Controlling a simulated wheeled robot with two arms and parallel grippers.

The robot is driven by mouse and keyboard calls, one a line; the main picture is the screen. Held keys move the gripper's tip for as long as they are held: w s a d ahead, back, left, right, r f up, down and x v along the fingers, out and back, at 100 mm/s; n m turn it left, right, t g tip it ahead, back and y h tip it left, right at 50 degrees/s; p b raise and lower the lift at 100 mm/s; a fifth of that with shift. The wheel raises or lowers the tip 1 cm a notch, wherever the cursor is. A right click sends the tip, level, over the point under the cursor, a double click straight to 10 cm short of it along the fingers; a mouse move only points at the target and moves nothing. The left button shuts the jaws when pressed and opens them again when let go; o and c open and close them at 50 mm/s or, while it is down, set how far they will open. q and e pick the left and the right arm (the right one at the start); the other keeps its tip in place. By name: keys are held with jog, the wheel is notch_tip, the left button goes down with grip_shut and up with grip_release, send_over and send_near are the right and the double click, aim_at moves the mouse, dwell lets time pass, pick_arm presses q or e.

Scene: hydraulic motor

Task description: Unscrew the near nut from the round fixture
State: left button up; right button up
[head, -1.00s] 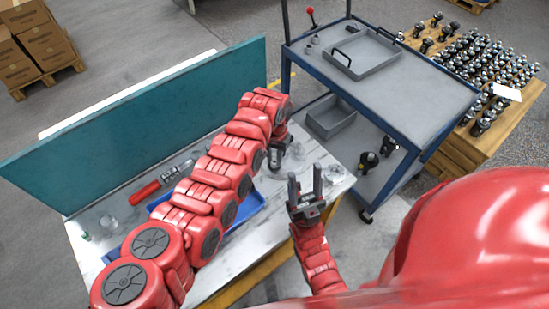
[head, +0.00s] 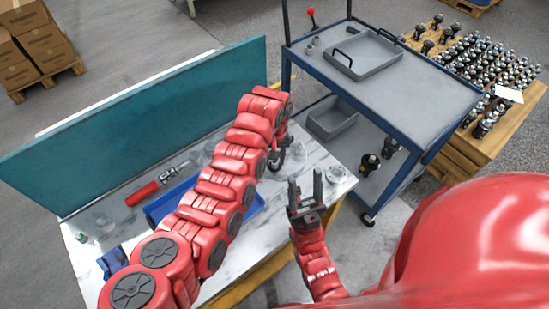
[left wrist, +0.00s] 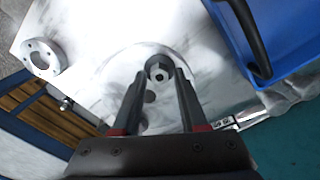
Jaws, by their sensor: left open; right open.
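In the left wrist view, a metal hex nut (left wrist: 158,69) with a central hole sits on a pale round fixture (left wrist: 118,72). My left gripper (left wrist: 159,77) is open, with its two dark fingers pointing at the nut, one tip to each side of it. I cannot tell whether the tips touch the nut. A dark round spot shows on the fixture between the fingers. In the head view my left gripper (head: 281,152) is at the right part of the table, and the arm hides much around it. My right gripper (head: 306,191) is open and empty, fingers up, by the table's front edge.
A pale flange with holes (left wrist: 42,58) lies apart from the fixture; a blue tray (left wrist: 292,48) is on the other side. A red-handled tool (head: 143,193) lies by the teal panel (head: 150,125). A blue-framed cart (head: 425,95) stands beyond the table.

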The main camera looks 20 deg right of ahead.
pick_arm(q)
jog(key=m, duration=0.6)
jog(key=shift+r, duration=0.1)
jog(key=shift+a+m+b, duration=0.1)
jog(key=shift+m+b, duration=0.25)
jog(key=shift+m, duration=1.85)
jog(key=shift+b, duration=0.4)
